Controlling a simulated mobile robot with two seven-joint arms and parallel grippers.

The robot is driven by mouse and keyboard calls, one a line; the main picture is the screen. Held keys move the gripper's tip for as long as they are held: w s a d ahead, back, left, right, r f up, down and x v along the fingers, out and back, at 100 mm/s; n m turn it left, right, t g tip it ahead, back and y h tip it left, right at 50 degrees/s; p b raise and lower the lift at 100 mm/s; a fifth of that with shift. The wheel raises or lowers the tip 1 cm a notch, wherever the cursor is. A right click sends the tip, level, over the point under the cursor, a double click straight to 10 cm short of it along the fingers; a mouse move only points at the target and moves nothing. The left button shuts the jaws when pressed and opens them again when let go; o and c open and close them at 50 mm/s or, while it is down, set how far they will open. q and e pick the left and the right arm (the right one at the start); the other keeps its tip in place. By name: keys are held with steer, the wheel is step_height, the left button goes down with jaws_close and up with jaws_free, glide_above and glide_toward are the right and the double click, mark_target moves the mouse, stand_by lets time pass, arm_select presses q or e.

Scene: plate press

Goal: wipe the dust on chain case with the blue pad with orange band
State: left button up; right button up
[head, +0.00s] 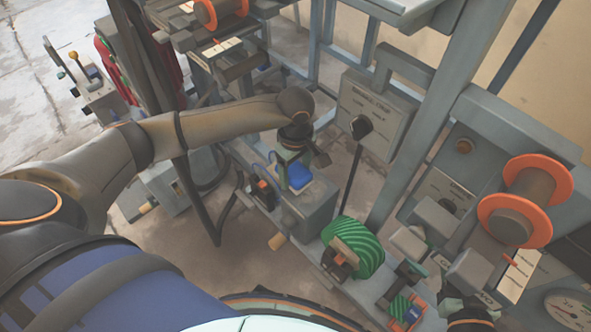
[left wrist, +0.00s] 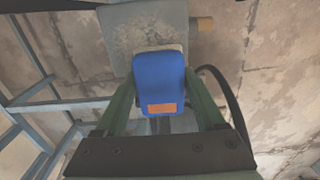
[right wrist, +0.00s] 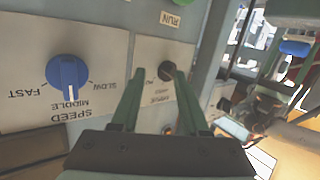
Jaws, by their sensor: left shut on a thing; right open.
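The blue pad (head: 299,174) is between the fingers of my left gripper (head: 287,170). In the left wrist view the pad (left wrist: 158,80) shows its orange band (left wrist: 161,108), and the green fingers close on its sides. The chain case (head: 313,209) is the grey box under the pad. Its top (left wrist: 146,36) shows pale speckled dust beyond the pad in the left wrist view. The pad is at the case's top; I cannot tell whether it touches. The pad hides part of the top. My right gripper (right wrist: 155,88) is open and empty, facing a panel.
In the right wrist view, a blue speed dial (right wrist: 68,84) and a dark knob (right wrist: 166,71) sit on the panel near my right fingers. A green ribbed roll (head: 356,250) stands right of the case. A black lever (head: 361,128) and orange-flanged spool (head: 520,200) are farther right.

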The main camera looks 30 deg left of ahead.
arm_select(q)
steer(key=shift+f+b, duration=0.9)
steer(key=shift+f, duration=0.15)
stand_by(0.5)
